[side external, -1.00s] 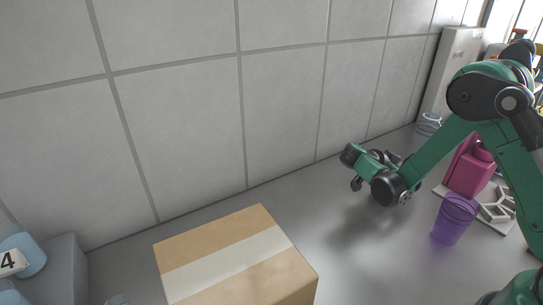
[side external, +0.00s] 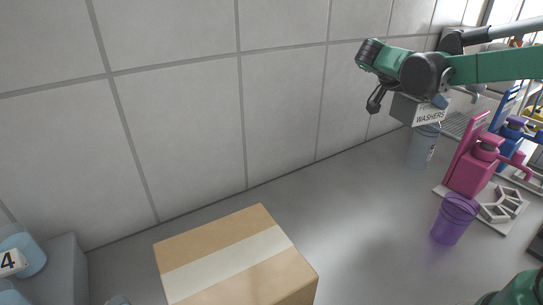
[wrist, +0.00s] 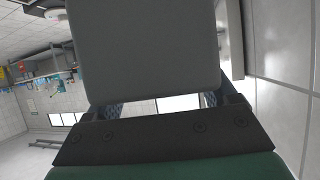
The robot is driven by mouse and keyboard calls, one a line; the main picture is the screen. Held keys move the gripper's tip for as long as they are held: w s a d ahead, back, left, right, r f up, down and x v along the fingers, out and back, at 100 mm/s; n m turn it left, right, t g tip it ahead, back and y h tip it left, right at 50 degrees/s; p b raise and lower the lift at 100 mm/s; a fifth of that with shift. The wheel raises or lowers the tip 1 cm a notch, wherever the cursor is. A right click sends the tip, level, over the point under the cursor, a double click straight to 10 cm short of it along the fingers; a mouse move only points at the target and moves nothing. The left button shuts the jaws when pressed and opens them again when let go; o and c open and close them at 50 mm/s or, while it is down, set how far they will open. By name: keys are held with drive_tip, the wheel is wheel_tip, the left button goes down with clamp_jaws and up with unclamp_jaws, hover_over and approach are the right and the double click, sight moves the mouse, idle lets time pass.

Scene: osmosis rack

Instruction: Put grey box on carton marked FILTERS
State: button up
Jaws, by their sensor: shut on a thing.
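My gripper (side external: 388,104) is raised above the counter, shut on a grey box (side external: 404,109) with a white label reading WASHERS. The box hangs clear of the counter, in front of a clear container. In the wrist view the grey box (wrist: 145,50) fills the upper middle between my fingers. A brown carton (side external: 235,262) with a pale tape strip across its top stands on the counter at the lower left, well apart from my gripper. Its top is bare where I see it. No FILTERS marking shows on its visible faces.
A purple cup (side external: 454,218), a pink dispenser bottle (side external: 472,168) and a clear container (side external: 422,147) stand at right. A grey block (side external: 62,268) and a blue container marked 4 (side external: 28,252) are at far left. The counter between carton and cup is clear.

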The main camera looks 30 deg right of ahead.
drive_tip(key=w+a+r+n+t+y, duration=0.2)
drive_tip(key=w+a+n+t, duration=0.3)
drive_tip(key=a, duration=0.5)
drive_tip(key=w+a+r+n+t+y, duration=0.2)
drive_tip(key=a+n+t, duration=0.45)
drive_tip(key=a, duration=0.25)
drive_tip(key=s+a+r+n+t+y, duration=0.25)
drive_tip(key=a+n+y, duration=0.4)
drive_tip(key=a, duration=0.65)
drive_tip(key=n+y, duration=0.6)
drive_tip(key=n, duration=0.1)
hover_over(230, 261)
wheel_tip(230, 261, down, 16)
drive_tip(key=shift+r, duration=0.1)
drive_tip(key=o, duration=1.2)
